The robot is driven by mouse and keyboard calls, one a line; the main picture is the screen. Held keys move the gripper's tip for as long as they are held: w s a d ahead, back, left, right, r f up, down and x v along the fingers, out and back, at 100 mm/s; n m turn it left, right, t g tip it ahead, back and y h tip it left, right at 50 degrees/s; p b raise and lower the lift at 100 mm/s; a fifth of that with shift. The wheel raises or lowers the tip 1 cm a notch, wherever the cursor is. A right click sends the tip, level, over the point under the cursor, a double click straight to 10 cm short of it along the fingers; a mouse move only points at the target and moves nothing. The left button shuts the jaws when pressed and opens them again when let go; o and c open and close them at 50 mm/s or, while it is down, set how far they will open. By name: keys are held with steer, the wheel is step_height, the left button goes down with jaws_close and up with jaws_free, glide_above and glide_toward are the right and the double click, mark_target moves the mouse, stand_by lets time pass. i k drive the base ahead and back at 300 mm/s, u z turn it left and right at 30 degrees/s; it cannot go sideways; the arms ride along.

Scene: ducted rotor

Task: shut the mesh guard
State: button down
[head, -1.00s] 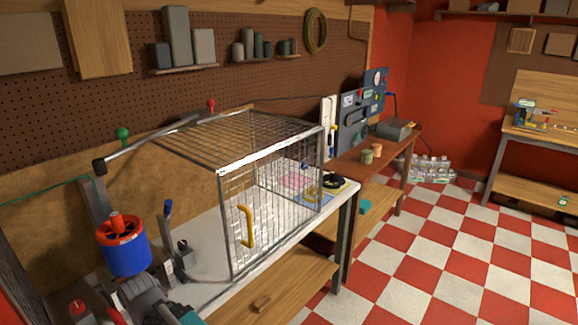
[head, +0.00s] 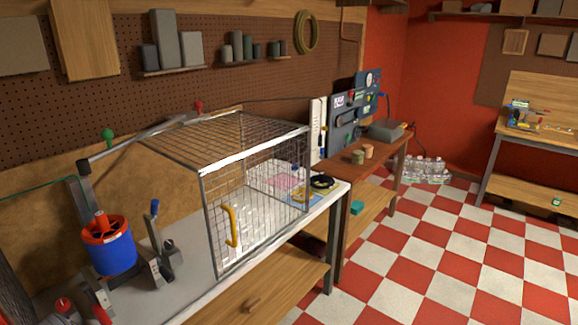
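The mesh guard (head: 290,168) is a box-shaped wire cage on the white-topped bench. Its front mesh panel stands roughly upright along the bench's front edge, with a pale bar along its top. A yellow handle (head: 231,227) is on the left part of that panel. A wire roof spans back toward the wall. I cannot tell whether any edge of the panel has a gap. A blue cylinder with an orange-red top (head: 110,250) stands outside the cage to its left. My gripper is not in view.
A lever with a blue grip (head: 154,209) stands between the cylinder and the cage. A grey bar (head: 135,143) slants behind them. A wooden drawer (head: 262,291) sits under the bench. A wooden side table (head: 378,160) stands beyond. The checkered floor (head: 430,250) at right is clear.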

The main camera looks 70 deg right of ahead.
mark_target(302, 128)
steer(key=z, duration=0.05)
steer(key=k, duration=1.45)
steer(key=z, duration=1.2)
steer(key=i, duration=0.95)
